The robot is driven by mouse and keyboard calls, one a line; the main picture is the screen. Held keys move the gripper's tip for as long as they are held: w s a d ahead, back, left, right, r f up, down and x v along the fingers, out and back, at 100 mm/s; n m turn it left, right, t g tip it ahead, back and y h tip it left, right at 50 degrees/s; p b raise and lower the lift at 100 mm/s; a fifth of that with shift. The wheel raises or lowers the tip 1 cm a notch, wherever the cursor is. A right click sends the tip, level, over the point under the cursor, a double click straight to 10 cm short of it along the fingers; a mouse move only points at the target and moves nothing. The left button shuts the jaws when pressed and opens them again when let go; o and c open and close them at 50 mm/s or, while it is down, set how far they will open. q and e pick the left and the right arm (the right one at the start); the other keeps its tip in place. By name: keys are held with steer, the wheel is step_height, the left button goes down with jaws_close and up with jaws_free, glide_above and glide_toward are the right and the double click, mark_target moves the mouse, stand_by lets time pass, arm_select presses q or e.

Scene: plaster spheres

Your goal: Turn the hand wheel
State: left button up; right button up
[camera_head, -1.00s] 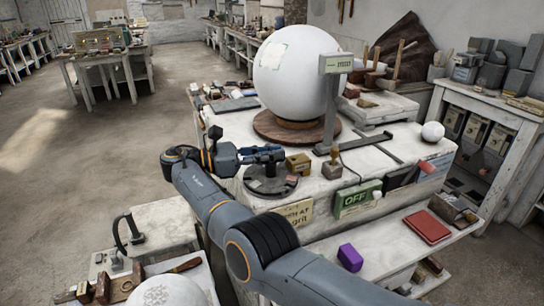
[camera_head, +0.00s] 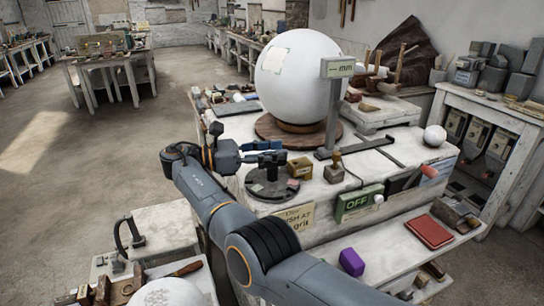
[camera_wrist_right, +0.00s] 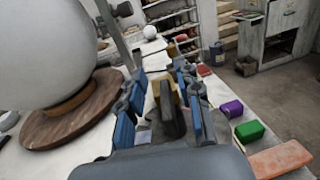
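The hand wheel (camera_head: 270,185) is a dark round disc lying flat on the near left corner of the white bench in the head view. A small pinkish patch shows on its right side. My right gripper (camera_head: 268,158) is over the far part of the wheel in the head view. In the right wrist view my right gripper (camera_wrist_right: 163,90) has its blue-padded fingers spread apart. A dark upright piece (camera_wrist_right: 171,112) stands between them, with visible gaps on both sides. I cannot tell whether it is the wheel's handle. My left gripper is not in view.
A large white sphere (camera_head: 298,75) rests on a brown round base (camera_head: 275,130) behind the wheel. A brass-coloured block (camera_head: 300,168) and a wooden-handled stamp (camera_head: 334,169) stand right of the wheel. A green OFF box (camera_head: 358,203) is at the bench's front edge. A grey post (camera_head: 332,110) rises nearby.

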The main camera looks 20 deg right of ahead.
step_height(320, 180, up, 8)
steer(key=shift+r, duration=0.15)
stand_by(0.3)
